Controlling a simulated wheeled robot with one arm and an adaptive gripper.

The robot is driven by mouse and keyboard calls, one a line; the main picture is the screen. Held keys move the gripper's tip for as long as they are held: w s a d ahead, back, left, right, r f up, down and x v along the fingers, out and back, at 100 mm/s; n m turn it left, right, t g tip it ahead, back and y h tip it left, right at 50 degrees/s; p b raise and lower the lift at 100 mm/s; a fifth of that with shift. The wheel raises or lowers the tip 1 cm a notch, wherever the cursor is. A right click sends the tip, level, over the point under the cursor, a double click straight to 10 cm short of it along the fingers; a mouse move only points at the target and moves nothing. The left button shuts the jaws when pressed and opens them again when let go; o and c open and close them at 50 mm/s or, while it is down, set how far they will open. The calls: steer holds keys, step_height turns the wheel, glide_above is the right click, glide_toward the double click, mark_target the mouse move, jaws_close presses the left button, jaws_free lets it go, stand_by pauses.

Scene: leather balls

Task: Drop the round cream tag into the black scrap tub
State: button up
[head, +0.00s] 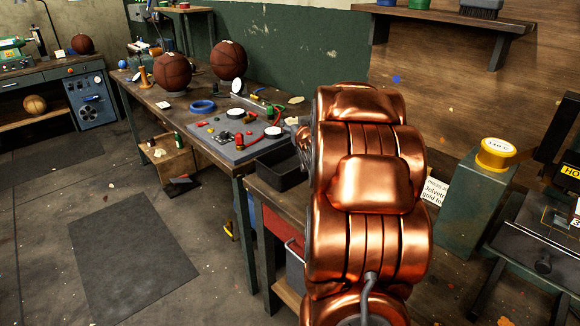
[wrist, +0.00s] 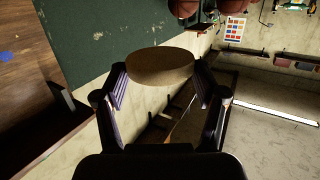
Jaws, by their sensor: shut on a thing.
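The round cream tag (wrist: 160,65) shows in the wrist view as a thick tan disc in shadow. My gripper (wrist: 160,82) is shut on it, with one finger at each side of its rim. The black scrap tub (head: 285,172) stands at the near right end of the long workbench in the head view, its right side hidden behind my copper arm. My arm also hides most of the gripper there, so the tag's height over the tub cannot be told. The tub does not show clearly in the wrist view.
A green stand with a yellow-topped round item (head: 495,153) is at right. The floor at left is mostly open.

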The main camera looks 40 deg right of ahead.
step_height(320, 180, down, 5)
steer(key=shift+f+b, duration=0.15)
steer(key=shift+b, duration=0.65)
steer(key=o, duration=1.2)
steer(key=v, duration=0.7)
steer(key=shift+s+a, duration=0.15)
steer(key=shift+s, duration=0.05)
